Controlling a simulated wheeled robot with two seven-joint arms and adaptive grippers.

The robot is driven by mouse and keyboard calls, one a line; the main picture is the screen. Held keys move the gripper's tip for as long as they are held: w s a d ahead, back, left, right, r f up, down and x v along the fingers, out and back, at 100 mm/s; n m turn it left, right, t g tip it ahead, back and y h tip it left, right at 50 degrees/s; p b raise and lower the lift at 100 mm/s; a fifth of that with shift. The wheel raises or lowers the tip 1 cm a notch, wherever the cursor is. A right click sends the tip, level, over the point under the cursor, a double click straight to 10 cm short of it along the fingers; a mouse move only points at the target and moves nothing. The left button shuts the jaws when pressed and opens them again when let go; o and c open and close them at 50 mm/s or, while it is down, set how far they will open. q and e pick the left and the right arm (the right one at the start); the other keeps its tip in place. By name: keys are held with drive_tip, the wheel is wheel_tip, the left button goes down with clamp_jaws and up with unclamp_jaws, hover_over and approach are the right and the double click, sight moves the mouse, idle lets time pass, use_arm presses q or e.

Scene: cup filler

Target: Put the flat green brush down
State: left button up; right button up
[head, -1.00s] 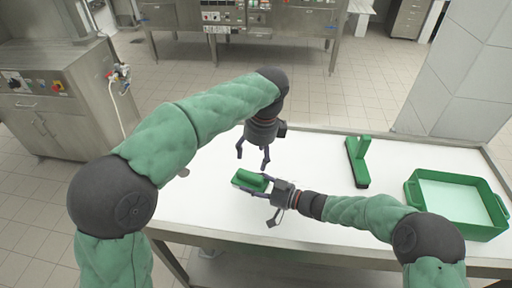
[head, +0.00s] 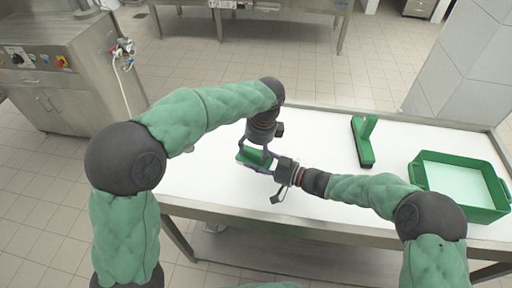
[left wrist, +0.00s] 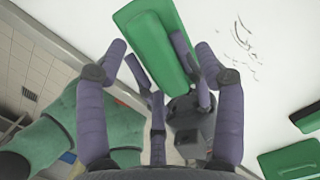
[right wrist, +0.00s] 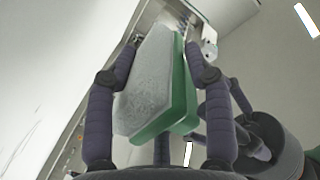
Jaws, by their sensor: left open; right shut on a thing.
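The flat green brush (head: 248,157) is in my right gripper (head: 264,168), at the left part of the white table in the head view. In the right wrist view its pale grey bristle face (right wrist: 150,85) and green body (right wrist: 180,90) show between the right fingers (right wrist: 163,50). In the left wrist view the brush's green back (left wrist: 148,38) shows, with the right fingers along its sides. My left gripper (head: 257,150) is open, with its fingers (left wrist: 160,52) on either side of the brush. I cannot tell if they touch it.
A green brush with an upright handle (head: 364,145) stands on the table (head: 320,140) to the right. A green tray (head: 462,212) is at the table's right end. The table is clear between the held brush and the upright one.

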use_arm(q)
drive_tip(key=c, duration=1.3)
clamp_jaws()
use_arm(e)
drive_tip(key=o, duration=1.6)
drive_tip(key=shift+r, duration=0.1)
use_arm(q)
drive_tip(key=shift+s+f, duration=0.1)
drive_tip(key=shift+f, duration=0.05)
use_arm(e)
drive_tip(key=shift+w+d+r, duration=0.1)
drive_tip(key=shift+d+r, duration=0.05)
